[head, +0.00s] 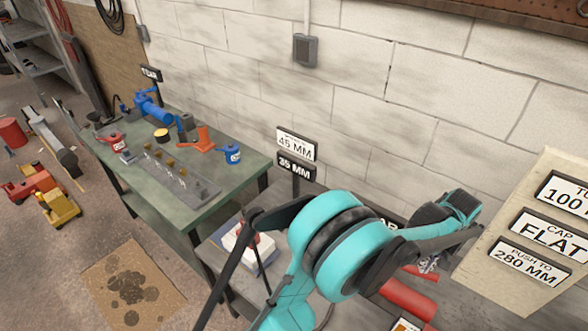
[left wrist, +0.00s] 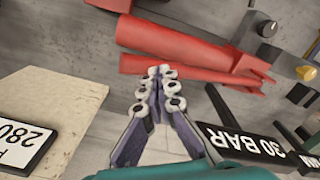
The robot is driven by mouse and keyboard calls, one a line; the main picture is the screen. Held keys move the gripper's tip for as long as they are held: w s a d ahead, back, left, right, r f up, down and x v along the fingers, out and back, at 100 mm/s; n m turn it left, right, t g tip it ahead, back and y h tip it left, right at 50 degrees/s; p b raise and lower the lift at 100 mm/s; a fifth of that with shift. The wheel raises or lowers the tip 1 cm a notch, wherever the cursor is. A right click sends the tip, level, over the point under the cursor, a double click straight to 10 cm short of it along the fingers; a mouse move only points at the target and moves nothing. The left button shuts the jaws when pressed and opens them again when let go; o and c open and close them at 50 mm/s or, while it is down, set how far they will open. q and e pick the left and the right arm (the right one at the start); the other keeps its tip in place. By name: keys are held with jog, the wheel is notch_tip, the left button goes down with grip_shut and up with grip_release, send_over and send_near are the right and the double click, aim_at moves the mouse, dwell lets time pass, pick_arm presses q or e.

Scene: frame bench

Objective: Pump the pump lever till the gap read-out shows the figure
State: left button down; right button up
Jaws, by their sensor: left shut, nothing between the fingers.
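My left gripper (head: 428,264) is largely hidden behind my teal arm in the head view. In the left wrist view its fingers (left wrist: 158,75) are shut with nothing between them, their tips beside a red two-armed tool (left wrist: 185,45). I cannot tell whether they touch it. A red cylinder (head: 408,298) shows below the gripper in the head view. A black plate (head: 296,166) reads 35 MM, under a white plate (head: 297,144) reading 45 MM. I cannot surely pick out the pump lever. My right gripper is not in view.
A green bench (head: 150,188) with tools stands at the left. A pale board (head: 510,285) at the right carries plates reading FLAT and 280 MM. A black plate (left wrist: 250,143) reads 30 BAR. A block wall closes the back; toy-like vehicles (head: 58,207) stand on the floor.

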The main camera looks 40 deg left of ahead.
pick_arm(q)
jog(key=shift+f, duration=0.1)
dwell(0.3)
notch_tip(320, 180, down, 8)
jog(key=b, duration=0.6)
jog(key=shift+f, duration=0.2)
jog(key=shift+r, duration=0.15)
notch_tip(320, 180, up, 8)
jog(key=p, duration=0.5)
jog(key=shift+r+p, duration=0.2)
jog(key=shift+p, duration=0.2)
jog(key=shift+f, duration=0.1)
